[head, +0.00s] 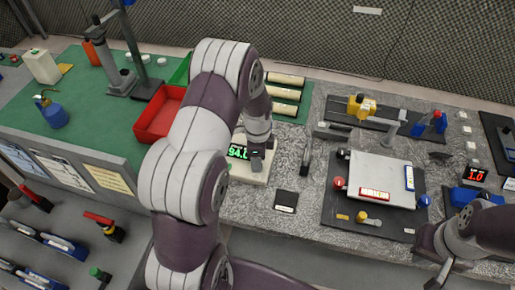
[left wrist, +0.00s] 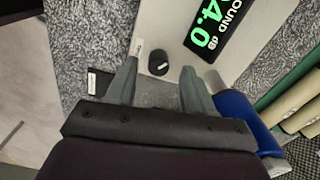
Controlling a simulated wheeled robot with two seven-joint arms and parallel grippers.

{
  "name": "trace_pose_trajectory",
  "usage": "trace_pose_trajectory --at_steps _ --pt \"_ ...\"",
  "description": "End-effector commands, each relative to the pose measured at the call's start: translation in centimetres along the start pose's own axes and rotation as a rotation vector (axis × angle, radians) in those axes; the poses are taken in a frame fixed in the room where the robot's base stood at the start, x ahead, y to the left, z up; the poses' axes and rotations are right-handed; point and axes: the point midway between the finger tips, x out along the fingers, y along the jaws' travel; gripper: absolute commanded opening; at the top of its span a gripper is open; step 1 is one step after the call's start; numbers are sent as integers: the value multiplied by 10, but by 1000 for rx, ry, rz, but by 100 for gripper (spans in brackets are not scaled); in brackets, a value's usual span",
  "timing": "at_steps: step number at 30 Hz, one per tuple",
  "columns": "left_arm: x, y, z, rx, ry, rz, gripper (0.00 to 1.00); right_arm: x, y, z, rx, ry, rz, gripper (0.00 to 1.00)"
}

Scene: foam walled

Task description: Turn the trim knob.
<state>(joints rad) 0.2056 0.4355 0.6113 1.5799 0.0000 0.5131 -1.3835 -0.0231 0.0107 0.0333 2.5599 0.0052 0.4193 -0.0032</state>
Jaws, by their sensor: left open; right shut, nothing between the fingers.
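The trim knob (left wrist: 158,63) is a small black round knob with a pale pointer line, on the white face of a sound meter (left wrist: 172,22). The meter's green digits end in 4.0 in the left wrist view; in the head view its body (head: 240,173) shows part of "94.0". My left gripper (left wrist: 158,70) is open, with one finger on each side of the knob and visible gaps between. In the head view my left gripper (head: 258,160) is over the meter and largely hides the knob. My right gripper (head: 438,272) is shut and empty at the lower right.
A blue cylinder with a grey tip (left wrist: 248,118) lies close beside my left gripper's right finger. Rolls (head: 284,94) lie behind. A red bin (head: 160,118) stands left, a small black pad (head: 285,201) right of the meter. A grey panel (head: 378,175) sits farther right.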

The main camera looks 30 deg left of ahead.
Motion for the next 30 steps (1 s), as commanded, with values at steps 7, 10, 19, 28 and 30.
trace_pose_trajectory --at_steps 7,10,19,28,30 --pt "-66 -1 0 0 1 -6 52 13 0 2 0 0 0 0" --pt "-88 0 0 0 1 -5 52 15 0 2 0 0 0 0" --pt "-110 0 0 0 0 -1 52 16 0 2 0 0 0 0" --pt "-110 0 0 0 0 -1 52 16 0 2 0 0 0 0" --pt "-110 0 0 -3 0 -1 52 16 0 2 0 0 0 0"
